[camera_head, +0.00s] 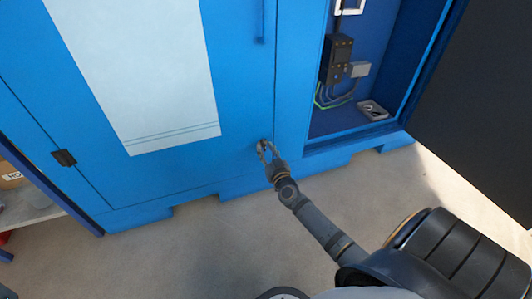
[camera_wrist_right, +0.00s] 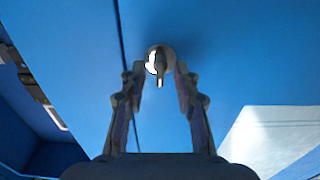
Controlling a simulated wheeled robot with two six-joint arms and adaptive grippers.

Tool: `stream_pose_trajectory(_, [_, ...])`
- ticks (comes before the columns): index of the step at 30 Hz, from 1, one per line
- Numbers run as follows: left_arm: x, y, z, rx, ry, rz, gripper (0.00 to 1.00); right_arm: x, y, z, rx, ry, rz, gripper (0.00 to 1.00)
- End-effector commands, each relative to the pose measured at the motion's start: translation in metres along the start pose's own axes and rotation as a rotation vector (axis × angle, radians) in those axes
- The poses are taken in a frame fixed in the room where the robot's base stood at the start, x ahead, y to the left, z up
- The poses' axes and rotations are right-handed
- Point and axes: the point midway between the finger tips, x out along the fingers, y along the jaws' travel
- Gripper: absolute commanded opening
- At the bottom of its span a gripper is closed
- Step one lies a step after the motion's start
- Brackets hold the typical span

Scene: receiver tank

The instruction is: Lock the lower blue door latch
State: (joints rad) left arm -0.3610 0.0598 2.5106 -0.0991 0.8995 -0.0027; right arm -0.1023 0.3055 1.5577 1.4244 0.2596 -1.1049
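The lower blue door latch (camera_wrist_right: 157,62) is a small grey knob on a round base. It sits on the blue door (camera_head: 238,110) close to the door's seam, and its narrow handle points down in the wrist view. My right gripper (camera_wrist_right: 158,75) is open, with one finger on each side of the latch in that picture. I cannot tell whether the fingers touch it. In the head view my right gripper (camera_head: 265,150) is at the door's lower corner and largely hides the latch. My left gripper is not in view.
An open cabinet bay (camera_head: 345,110) with a black device (camera_head: 338,58) and wires is to the right. A dark open door panel (camera_head: 485,110) stands at far right. A shelf (camera_head: 30,207) is at far left. Floor in front is clear.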

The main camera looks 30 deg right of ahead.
Motion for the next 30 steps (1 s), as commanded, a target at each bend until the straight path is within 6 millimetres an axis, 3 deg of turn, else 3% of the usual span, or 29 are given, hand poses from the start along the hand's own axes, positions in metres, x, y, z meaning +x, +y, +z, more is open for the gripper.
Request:
stream_pose_trajectory(9, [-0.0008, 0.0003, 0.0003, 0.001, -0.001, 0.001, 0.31, 0.0037, 0.0000, -0.0002, 0.000, -0.001, -0.001, 0.30])
stream_pose_trajectory(16, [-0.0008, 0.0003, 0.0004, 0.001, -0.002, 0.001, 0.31, 0.0035, 0.0000, -0.0001, 0.000, -0.001, 0.000, 0.00])
stream_pose_trajectory(30, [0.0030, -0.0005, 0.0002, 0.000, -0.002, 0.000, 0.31, 0.0033, 0.0001, -0.0008, 0.074, -0.002, 0.000, 0.00])
